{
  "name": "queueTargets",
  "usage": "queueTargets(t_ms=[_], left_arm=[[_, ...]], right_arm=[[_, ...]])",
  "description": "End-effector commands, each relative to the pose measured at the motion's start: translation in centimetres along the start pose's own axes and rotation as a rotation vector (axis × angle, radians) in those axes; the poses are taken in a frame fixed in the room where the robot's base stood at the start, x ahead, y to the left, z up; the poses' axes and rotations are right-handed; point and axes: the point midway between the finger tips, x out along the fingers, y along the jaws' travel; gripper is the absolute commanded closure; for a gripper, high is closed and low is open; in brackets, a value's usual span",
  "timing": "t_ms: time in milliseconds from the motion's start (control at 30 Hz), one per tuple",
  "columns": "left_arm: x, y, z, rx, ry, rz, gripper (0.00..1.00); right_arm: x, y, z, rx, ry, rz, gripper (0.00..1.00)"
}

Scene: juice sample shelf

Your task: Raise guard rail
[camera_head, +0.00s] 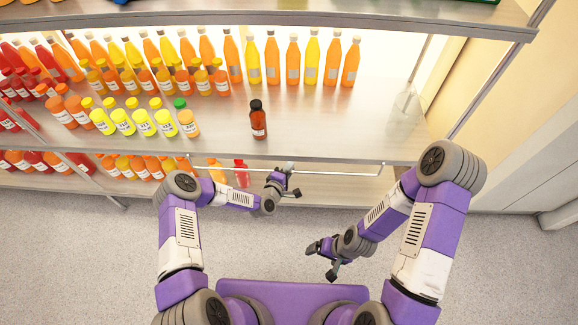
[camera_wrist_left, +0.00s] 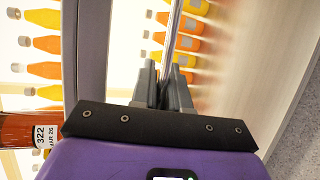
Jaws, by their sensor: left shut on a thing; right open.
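The guard rail (camera_head: 345,174) is a thin pale metal bar along the front edge of the shelf in the head view. It looks about level with or slightly below the middle shelf's front edge. In the left wrist view the rail (camera_wrist_left: 174,35) runs from the top down between the fingers. My left gripper (camera_head: 291,181) is shut on the rail near its middle; the jaws also show in the left wrist view (camera_wrist_left: 163,88). My right gripper (camera_head: 320,261) is open and empty, in front of the shelf and above the floor.
More bottles stand on the lower shelf at left. The middle shelf's right front is clear. Open floor (camera_head: 80,250) lies in front.

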Motion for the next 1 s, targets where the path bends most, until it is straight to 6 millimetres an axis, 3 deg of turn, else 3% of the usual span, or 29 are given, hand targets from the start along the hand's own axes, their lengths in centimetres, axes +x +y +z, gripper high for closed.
queueTargets(t_ms=[500,1000], left_arm=[[-2.8,-0.1,1.2,-0.141,-0.001,-0.342,1.0],[-3.8,-0.5,1.6,-0.201,0.001,-0.487,1.0]], right_arm=[[-4.8,-1.8,0.2,0.0,0.0,0.0,0.1],[-6.3,-2.4,0.3,0.0,0.0,0.0,0.1]])
